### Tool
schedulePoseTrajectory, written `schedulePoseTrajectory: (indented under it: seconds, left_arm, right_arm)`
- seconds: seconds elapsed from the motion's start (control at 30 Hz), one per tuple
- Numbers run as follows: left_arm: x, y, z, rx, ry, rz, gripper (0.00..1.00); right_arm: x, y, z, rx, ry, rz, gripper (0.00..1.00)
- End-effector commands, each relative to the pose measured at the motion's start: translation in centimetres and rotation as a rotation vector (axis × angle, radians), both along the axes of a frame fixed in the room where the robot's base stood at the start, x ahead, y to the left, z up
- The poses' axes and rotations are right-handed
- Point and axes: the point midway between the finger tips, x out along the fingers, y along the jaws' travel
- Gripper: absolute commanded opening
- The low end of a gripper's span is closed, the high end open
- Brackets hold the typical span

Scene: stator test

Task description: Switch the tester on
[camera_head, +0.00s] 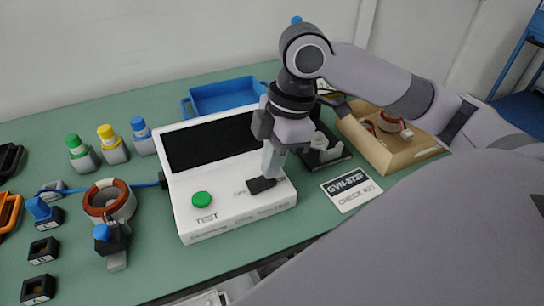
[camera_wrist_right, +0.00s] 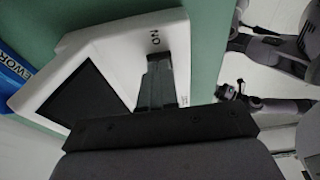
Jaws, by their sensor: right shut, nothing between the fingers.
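The tester (camera_head: 232,222) is a white box with a dark screen (camera_head: 212,142), a green TEST button (camera_head: 201,199) and a dark power rocker at the right of its front panel. In the right wrist view the shut fingers (camera_wrist_right: 156,80) lie over the tester's white panel (camera_wrist_right: 118,50), beside partly visible lettering.
A stator (camera_head: 109,199) with clamps is left of the tester, near green, yellow and blue-capped pieces (camera_head: 112,145). A blue tray (camera_head: 226,95) stands behind.

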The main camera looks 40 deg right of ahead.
Motion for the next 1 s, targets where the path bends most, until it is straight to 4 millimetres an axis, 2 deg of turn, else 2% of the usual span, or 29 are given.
schedulePoseTrajectory:
  seconds: [0.37,0.63,1.0]
  left_arm:
    - [-0.1,0.2,0.5,0.005,0.002,0.001,0.43]
    - [-0.2,0.4,-0.1,0.009,0.005,0.004,0.43]
    - [-0.1,0.4,1.9,0.009,0.002,0.004,0.43]
  right_arm:
    - [-0.2,-0.5,-0.8,0.074,-0.011,-0.005,0.00]
    - [-0.1,-0.3,-0.8,0.076,-0.017,-0.001,0.00]
    - [0.2,0.6,-0.1,0.076,-0.016,-0.001,0.00]
